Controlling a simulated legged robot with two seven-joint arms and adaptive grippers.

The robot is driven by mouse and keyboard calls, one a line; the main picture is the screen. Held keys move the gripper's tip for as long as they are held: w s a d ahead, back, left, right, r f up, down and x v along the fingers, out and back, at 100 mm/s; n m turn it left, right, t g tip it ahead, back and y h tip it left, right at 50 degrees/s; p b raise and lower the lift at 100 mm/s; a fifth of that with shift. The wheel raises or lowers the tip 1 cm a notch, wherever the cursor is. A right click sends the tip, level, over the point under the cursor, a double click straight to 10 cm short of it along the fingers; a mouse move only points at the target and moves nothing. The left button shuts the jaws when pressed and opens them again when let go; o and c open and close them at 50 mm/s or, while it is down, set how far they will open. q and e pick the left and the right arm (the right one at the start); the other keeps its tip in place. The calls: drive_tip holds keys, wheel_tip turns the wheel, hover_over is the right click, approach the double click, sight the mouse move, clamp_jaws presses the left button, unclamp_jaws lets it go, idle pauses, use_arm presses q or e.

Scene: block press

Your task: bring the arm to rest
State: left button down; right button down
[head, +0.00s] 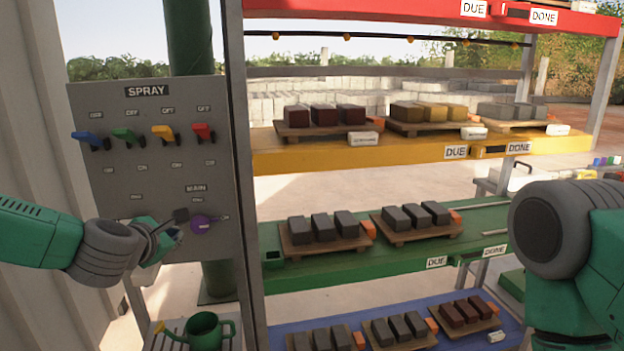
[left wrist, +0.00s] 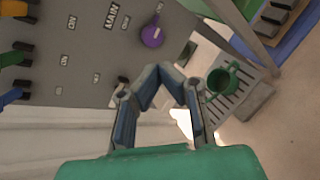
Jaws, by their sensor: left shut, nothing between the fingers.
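My left gripper (head: 178,228) is in front of the lower part of the grey SPRAY panel (head: 150,92), just left of the purple MAIN knob (head: 200,223). Its fingers are shut with nothing between them. In the left wrist view the fingertips (left wrist: 160,73) point at the panel, and the purple knob (left wrist: 151,36) shows beyond them, apart in the picture. My right arm shows at the right edge of the head view; its gripper is out of frame.
Blue (head: 90,138), green (head: 127,135), yellow (head: 164,132) and red (head: 203,131) levers stick out of the panel. A green watering can (head: 204,332) stands on a slatted stand below. Right of the panel is a rack with a green shelf (head: 330,272) holding block trays.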

use_arm(q)
drive_tip(key=s+d+f+m+g+h+b, duration=0.1)
drive_tip(key=s+d+f+m+g, duration=0.2)
drive_tip(key=s+f+m, duration=0.8)
drive_tip(key=s+d+f+m+g+h, duration=0.1)
drive_tip(key=s+d+f+m+g, duration=0.2)
drive_tip(key=s+f, duration=0.9)
drive_tip(key=s+a+f+m+g+y, duration=0.1)
drive_tip(key=s+a+f+m+g, duration=0.1)
drive_tip(key=s+f+m, duration=0.4)
drive_tip(key=s+a+f+m+g+y+b, duration=0.1)
drive_tip(key=s+a+f+m+g, duration=0.2)
drive_tip(key=s+m, duration=0.4)
drive_tip(key=shift+s+a+f+m+g, duration=0.35)
drive_tip(key=shift+s+f+g, duration=0.75)
drive_tip(key=shift+s, duration=2.3)
use_arm(e)
drive_tip(key=shift+a+f, duration=0.2)
drive_tip(key=shift+f, duration=0.8)
use_arm(q)
drive_tip(key=shift+a+f+t, duration=0.1)
drive_tip(key=shift+f+t, duration=0.2)
drive_tip(key=shift+f, duration=0.05)
use_arm(e)
drive_tip(key=shift+a, duration=0.15)
